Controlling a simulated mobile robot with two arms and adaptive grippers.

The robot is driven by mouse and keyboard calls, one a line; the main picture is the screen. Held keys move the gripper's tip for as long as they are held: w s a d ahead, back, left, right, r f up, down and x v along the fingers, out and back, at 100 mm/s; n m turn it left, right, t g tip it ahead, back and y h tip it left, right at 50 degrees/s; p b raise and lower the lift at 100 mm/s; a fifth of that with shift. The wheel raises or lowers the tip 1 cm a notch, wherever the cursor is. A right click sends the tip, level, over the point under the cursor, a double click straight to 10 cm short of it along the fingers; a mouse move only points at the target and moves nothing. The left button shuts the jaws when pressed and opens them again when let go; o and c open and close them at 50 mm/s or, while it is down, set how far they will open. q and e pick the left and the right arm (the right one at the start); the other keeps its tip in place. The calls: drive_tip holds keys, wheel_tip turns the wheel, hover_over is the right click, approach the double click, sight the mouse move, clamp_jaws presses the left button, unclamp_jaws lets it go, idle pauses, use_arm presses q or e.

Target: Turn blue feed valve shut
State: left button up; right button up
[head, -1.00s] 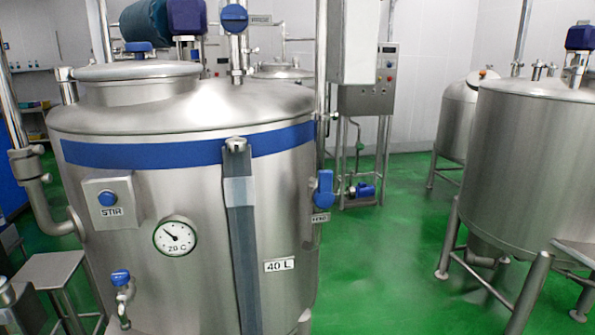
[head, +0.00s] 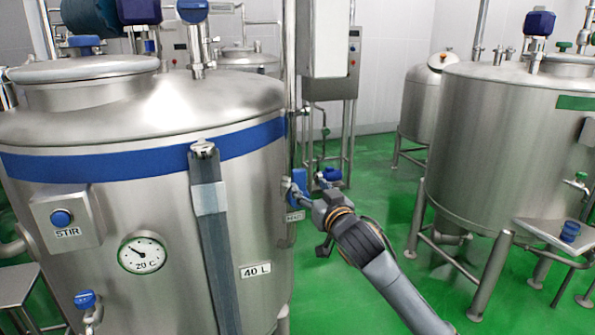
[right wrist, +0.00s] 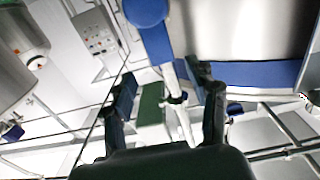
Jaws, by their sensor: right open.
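A blue valve handle (head: 299,181) sits on a pipe at the right side of the large blue-banded tank (head: 120,112), above a small label that I cannot read. My left gripper is out of view.
A strap-like column (head: 211,245) runs down the tank front, near a gauge (head: 142,253) and a STIR button box (head: 65,217). A blue tap (head: 86,300) is low at left. Another tank (head: 490,150) and a small table (head: 550,236) stand right. Green floor is open between.

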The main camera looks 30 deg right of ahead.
sight(300, 176)
drive_tip(key=p+x, duration=0.2)
drive_tip(key=x, duration=0.5)
drive_tip(key=shift+w+r, duration=0.1)
drive_tip(key=shift+w+d, duration=0.1)
drive_tip(key=shift+w, duration=0.55)
clamp_jaws()
